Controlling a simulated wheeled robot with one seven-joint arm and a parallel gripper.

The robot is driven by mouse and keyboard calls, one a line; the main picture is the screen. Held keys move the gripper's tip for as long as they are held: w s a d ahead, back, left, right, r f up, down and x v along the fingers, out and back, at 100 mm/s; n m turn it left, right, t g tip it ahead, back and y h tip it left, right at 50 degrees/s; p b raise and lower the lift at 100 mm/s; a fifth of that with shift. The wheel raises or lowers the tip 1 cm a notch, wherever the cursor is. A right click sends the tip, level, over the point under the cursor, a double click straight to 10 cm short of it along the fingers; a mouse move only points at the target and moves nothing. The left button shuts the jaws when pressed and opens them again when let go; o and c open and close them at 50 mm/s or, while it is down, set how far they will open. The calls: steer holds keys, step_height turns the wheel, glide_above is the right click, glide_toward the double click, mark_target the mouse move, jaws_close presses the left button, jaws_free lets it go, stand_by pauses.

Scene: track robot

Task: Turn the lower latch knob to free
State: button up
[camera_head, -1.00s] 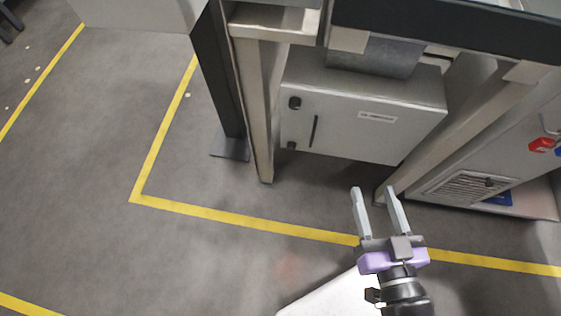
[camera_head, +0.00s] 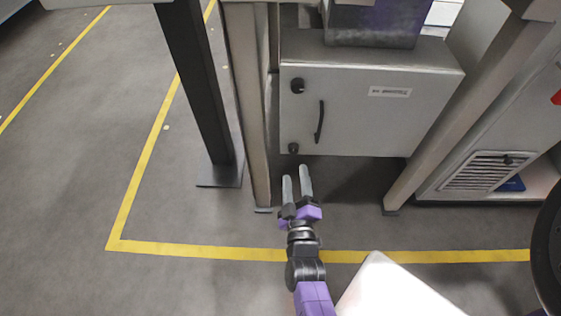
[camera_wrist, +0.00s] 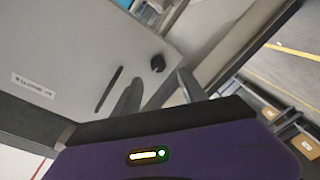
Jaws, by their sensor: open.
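The lower latch knob (camera_head: 293,148) is a small black knob at the lower left corner of the grey cabinet door (camera_head: 360,125). A black knob, which looks like the same one, shows in the wrist view (camera_wrist: 157,63), between and beyond the fingertips. My gripper (camera_head: 296,172) is open and empty, its fingers pointing toward the cabinet. In the head view the fingertips appear just below the lower knob, apart from it. Which way the knob is turned is too small to tell.
An upper black knob (camera_head: 297,85) and a dark bar handle (camera_head: 320,121) are on the same door. A metal post (camera_head: 250,110) stands just left of the cabinet, and a slanted leg (camera_head: 460,110) stands right. Floor in front is open.

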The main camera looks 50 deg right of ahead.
mark_target(293, 151)
steer(key=shift+n, duration=0.7)
steer(key=b+x, duration=0.1)
steer(key=x, duration=0.3)
steer(key=b+x, duration=0.1)
steer(key=x, duration=0.2)
steer(key=shift+w+d+r, duration=0.2)
steer(key=shift+d, duration=0.1)
jaws_close()
